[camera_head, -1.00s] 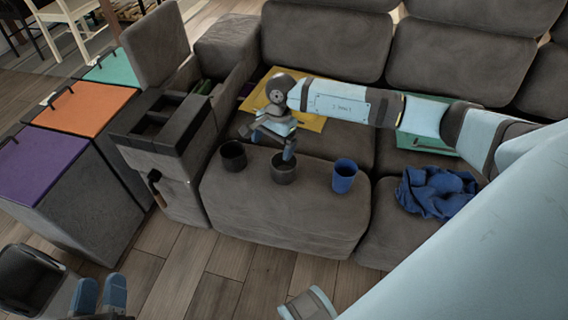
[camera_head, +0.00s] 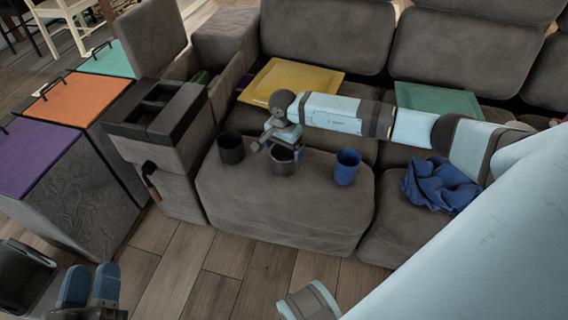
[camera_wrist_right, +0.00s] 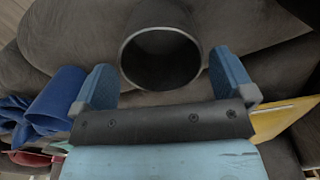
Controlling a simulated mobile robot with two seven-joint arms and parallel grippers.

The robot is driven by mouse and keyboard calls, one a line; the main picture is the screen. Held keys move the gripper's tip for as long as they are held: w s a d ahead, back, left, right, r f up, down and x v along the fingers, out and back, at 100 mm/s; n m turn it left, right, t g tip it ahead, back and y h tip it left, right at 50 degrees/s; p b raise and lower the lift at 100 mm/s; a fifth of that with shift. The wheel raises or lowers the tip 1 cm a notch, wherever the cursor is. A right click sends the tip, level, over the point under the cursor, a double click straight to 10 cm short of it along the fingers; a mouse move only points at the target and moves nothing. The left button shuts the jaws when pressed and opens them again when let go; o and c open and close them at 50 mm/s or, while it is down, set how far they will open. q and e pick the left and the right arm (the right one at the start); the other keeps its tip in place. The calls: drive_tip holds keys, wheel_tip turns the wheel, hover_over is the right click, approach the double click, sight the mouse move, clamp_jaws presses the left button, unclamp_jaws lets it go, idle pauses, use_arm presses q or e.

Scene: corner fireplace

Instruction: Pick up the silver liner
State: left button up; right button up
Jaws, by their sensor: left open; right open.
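In the right wrist view the cup's round mouth (camera_wrist_right: 160,58) faces the camera, between and slightly beyond the two blue fingers of my right gripper (camera_wrist_right: 161,76). I cannot tell whether the fingers touch it. My left gripper (camera_head: 90,282) is open and empty at the lower left, away from the sofa.
A crumpled blue cloth (camera_head: 440,186), a yellow tray (camera_head: 300,80) and a green tray (camera_head: 438,99) lie on the sofa. Coloured-lid bins (camera_head: 85,104) stand at left.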

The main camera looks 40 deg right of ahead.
wheel_tip(320, 180, down, 2)
drive_tip(key=shift+f, duration=0.2)
use_arm(q)
drive_tip(key=shift+f, duration=0.65)
use_arm(e)
drive_tip(key=c, duration=0.7)
use_arm(q)
drive_tip(key=shift+r, duration=0.1)
use_arm(e)
drive_tip(key=shift+r, duration=0.15)
